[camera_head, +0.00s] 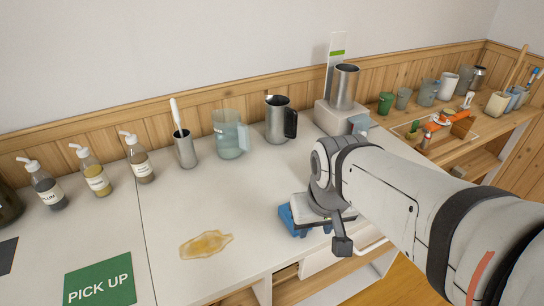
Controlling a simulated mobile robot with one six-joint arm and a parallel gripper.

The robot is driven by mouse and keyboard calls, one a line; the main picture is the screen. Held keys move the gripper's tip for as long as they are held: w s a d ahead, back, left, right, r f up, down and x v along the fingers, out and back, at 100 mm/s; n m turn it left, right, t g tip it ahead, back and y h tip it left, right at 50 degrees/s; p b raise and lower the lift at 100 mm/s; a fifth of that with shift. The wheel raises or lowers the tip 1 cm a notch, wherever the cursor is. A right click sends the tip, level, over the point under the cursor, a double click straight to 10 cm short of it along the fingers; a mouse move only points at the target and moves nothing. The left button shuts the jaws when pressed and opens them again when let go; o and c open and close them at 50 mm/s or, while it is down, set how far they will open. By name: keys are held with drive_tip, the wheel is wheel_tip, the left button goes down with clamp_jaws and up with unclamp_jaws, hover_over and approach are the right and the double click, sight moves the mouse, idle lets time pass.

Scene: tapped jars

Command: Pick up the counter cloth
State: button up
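A blue folded item (289,221), which looks like the counter cloth, lies near the front edge of the white counter. My gripper (315,222) is right over it, and my wrist hides much of both. Only the left and front edges of the blue item show. I cannot tell whether the fingers touch it, or whether they are open or shut.
Pump bottles (95,177), a metal cup (185,150), a clear pitcher (229,138) and a steel jug (277,122) line the back. The counter's middle is clear.

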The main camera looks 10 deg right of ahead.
drive_tip(key=shift+o, duration=1.4)
drive_tip(key=shift+w+r, duration=0.1)
drive_tip(key=shift+w, duration=0.1)
drive_tip(key=o, duration=0.6)
drive_tip(key=w+f+m+g+p, duration=0.1)
drive_tip(key=w+m+p, duration=0.2)
drive_tip(key=w+m, duration=0.4)
drive_tip(key=shift+w+g+y, duration=0.2)
drive_tip(key=shift+g+y, duration=0.1)
drive_tip(key=shift+g, duration=0.1)
drive_tip(key=o, duration=0.5)
drive_tip(key=w+f+m, duration=0.1)
drive_tip(key=w+m, duration=0.1)
drive_tip(key=w+f+m+p, duration=0.1)
drive_tip(key=m, duration=0.1)
drive_tip(key=w+f+m+g+p, duration=0.1)
drive_tip(key=w+m, duration=0.1)
drive_tip(key=shift+w+d+f+m+y, duration=0.1)
drive_tip(key=shift+w+f+m+y, duration=0.2)
drive_tip(key=shift+w+f, duration=0.05)
drive_tip(key=shift+w+f+m, duration=0.25)
drive_tip(key=shift+f+m, duration=0.05)
drive_tip(key=shift+f+p, duration=0.45)
drive_tip(key=shift+f, duration=3.55)
